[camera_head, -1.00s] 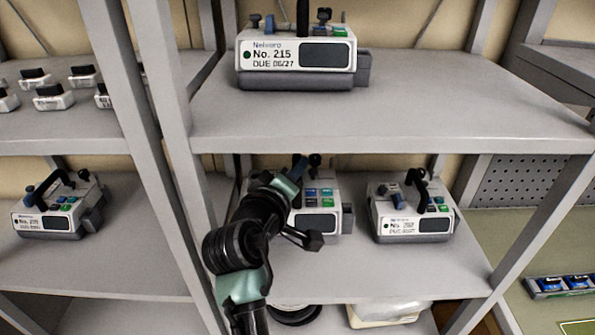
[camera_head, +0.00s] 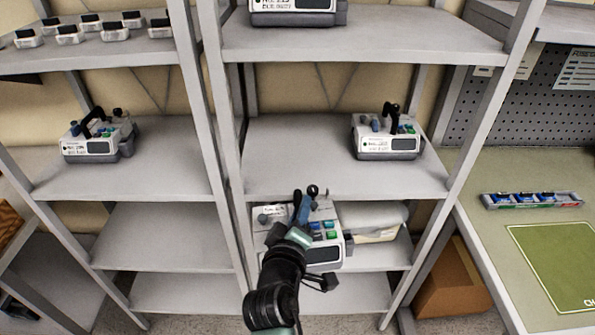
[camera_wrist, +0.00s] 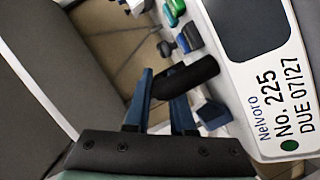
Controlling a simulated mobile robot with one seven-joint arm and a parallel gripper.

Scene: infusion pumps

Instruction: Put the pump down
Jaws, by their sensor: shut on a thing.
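The held pump (camera_head: 328,252) is a grey-white box with blue and green buttons and a dark screen. It hangs in front of the right-hand rack, over the lower shelf in the picture. My gripper (camera_head: 303,205) is shut on its black handle. In the wrist view, the blue fingers of my gripper (camera_wrist: 160,95) close around the dark handle (camera_wrist: 188,76). The label on the pump (camera_wrist: 270,85) reads Nelvoro No. 225, DUE 07/27, and looks steeply turned there. My arm hides part of the pump in the head view.
Another pump (camera_head: 386,136) stands at the right of the middle shelf (camera_head: 290,160); the shelf's left and centre are clear. A mat (camera_head: 555,265) and blue-item tray (camera_head: 532,200) lie on the right bench. A cardboard box (camera_head: 452,282) sits low right.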

